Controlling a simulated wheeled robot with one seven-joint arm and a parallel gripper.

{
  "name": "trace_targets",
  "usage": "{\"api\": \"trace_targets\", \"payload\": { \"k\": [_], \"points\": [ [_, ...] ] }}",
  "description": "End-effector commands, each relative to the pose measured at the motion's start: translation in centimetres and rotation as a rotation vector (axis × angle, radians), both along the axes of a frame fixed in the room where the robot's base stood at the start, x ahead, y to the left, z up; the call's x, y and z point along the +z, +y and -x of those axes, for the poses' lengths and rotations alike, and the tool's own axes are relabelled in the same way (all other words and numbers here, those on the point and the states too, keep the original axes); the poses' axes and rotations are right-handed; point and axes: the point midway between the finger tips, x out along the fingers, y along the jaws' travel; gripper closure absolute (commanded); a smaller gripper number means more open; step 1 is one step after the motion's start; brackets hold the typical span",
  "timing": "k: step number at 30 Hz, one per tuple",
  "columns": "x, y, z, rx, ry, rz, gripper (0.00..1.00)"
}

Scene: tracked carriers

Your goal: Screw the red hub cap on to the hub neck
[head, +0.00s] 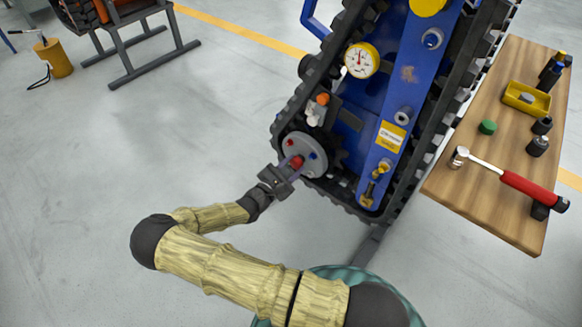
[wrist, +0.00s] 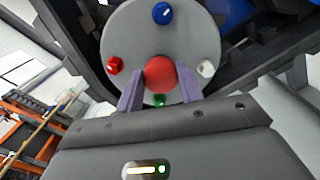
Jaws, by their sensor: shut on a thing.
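The red hub cap (head: 297,162) is at the middle of the grey round hub plate (head: 290,144) on the blue tracked carrier. My gripper (head: 284,173) is shut on the red cap, and the wrist view shows the cap (wrist: 161,73) between its two fingers (wrist: 147,88). The hub neck is hidden behind the cap, so I cannot tell how far the cap is on it. Around the cap on the plate (wrist: 125,40) sit a blue knob (wrist: 162,13), a small red knob (wrist: 115,66), a white knob (wrist: 206,68) and a green knob (wrist: 159,99).
The black track (head: 285,112) runs beside the hub. A gauge (head: 361,60) is higher on the carrier.

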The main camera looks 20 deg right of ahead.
Motion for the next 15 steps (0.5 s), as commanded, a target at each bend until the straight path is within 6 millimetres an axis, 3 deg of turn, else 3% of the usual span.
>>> {"api": "trace_targets", "payload": {
  "k": [15],
  "points": [
    [0.04, -0.90, -0.62, -0.001, 0.000, 0.000, 0.84]
  ]
}}
